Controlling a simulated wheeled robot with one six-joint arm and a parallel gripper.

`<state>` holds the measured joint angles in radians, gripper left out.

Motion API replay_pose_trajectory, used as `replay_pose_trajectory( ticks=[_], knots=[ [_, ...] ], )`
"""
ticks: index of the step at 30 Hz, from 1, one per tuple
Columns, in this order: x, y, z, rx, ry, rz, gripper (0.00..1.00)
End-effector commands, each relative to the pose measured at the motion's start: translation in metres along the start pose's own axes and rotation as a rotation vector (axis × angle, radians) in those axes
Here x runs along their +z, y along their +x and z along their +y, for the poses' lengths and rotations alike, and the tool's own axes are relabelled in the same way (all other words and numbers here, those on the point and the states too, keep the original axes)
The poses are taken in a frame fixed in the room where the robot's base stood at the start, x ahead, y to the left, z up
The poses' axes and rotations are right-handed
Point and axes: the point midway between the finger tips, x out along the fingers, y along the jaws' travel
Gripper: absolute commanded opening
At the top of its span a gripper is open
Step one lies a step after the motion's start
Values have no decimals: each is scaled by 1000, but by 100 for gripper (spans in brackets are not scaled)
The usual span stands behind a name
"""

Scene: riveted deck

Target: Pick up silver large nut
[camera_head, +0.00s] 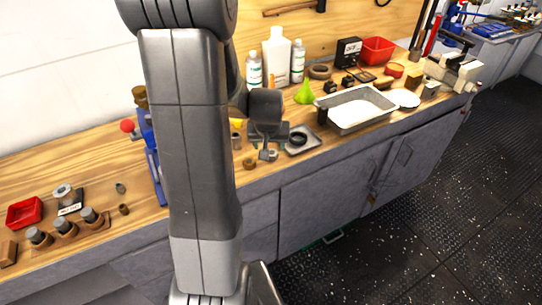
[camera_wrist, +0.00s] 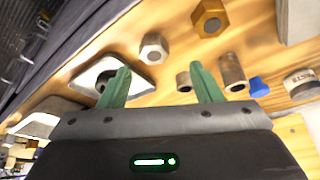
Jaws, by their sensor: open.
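The silver large nut (camera_wrist: 154,47) is a grey hexagonal nut lying on the wooden bench in the wrist view. It sits a little beyond my fingertips, between their lines. My gripper (camera_wrist: 158,72) has two green fingers spread apart with nothing between them. In the head view my gripper (camera_head: 267,152) hangs low over the bench near the front edge, and the silver nut (camera_head: 273,156) shows small beside it, partly hard to make out. A brass-coloured nut (camera_wrist: 210,17) lies to the right of the silver one in the wrist view.
A square metal tray (camera_wrist: 142,73) holding a dark ring lies left of the nut in the wrist view. Two short cylinders (camera_wrist: 184,82) (camera_wrist: 232,72) and a blue piece (camera_wrist: 258,87) stand on the right. A white basin (camera_head: 357,124) is farther right in the head view.

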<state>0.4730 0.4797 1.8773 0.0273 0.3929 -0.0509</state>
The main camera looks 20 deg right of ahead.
Motion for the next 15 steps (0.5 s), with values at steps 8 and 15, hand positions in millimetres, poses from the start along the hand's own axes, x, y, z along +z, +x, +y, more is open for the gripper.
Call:
replay_pose_trajectory(
  ticks=[8, 15],
  knots=[
    [2, 18, 3, 0, 1, -3, 59],
    [3, 45, 5, 0, 0, -1, 59]
  ],
)
